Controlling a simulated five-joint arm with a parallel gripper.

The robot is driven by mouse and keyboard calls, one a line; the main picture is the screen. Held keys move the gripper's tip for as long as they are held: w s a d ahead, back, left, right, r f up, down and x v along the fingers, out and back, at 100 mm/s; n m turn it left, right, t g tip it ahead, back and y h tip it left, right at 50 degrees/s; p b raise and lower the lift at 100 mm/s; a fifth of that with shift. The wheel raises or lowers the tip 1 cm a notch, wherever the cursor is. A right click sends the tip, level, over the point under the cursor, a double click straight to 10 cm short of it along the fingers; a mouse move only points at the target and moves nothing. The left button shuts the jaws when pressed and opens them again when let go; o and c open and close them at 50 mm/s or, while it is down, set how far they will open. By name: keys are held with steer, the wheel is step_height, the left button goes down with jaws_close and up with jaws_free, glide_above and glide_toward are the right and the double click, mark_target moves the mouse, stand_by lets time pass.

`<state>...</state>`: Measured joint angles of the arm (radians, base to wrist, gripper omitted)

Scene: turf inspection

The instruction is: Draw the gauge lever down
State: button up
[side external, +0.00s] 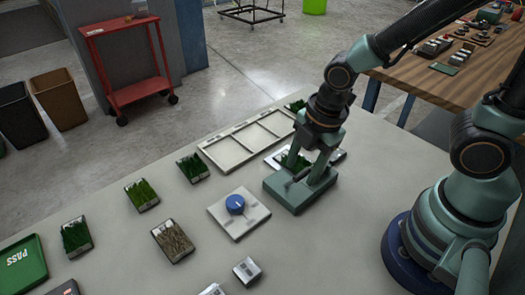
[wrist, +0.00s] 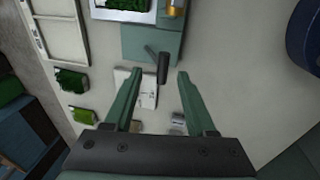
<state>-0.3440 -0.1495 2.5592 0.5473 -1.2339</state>
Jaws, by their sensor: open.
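The gauge is a teal-green box (side external: 283,190) on the grey table; it also shows in the wrist view (wrist: 135,40). Its lever has a dark handle (wrist: 163,68) on a thin arm, standing out from the box. In the side view the lever (side external: 300,175) is partly covered by my fingers. My gripper (side external: 312,175) is over the gauge with its fingers pointing down. In the wrist view the gripper (wrist: 160,75) is open, and the handle shows between the fingertips with gaps on both sides. I cannot tell whether the handle is at fingertip depth.
A white plate with a blue knob (side external: 235,204) lies left of the gauge. A pale compartment tray (side external: 231,158) is behind. Several turf samples, such as a brown one (side external: 172,241), and a green PASS tray (side external: 22,262) lie leftward. Bare table (side external: 330,245) shows in front.

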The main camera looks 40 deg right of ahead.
mark_target(303, 174)
steer(key=shift+w+f, duration=0.15)
steer(key=shift+f, duration=0.65)
steer(key=shift+w+f, duration=0.15)
steer(key=shift+f, duration=0.65)
jaws_close()
steer(key=shift+s+f, duration=0.15)
steer(key=shift+s, duration=0.1)
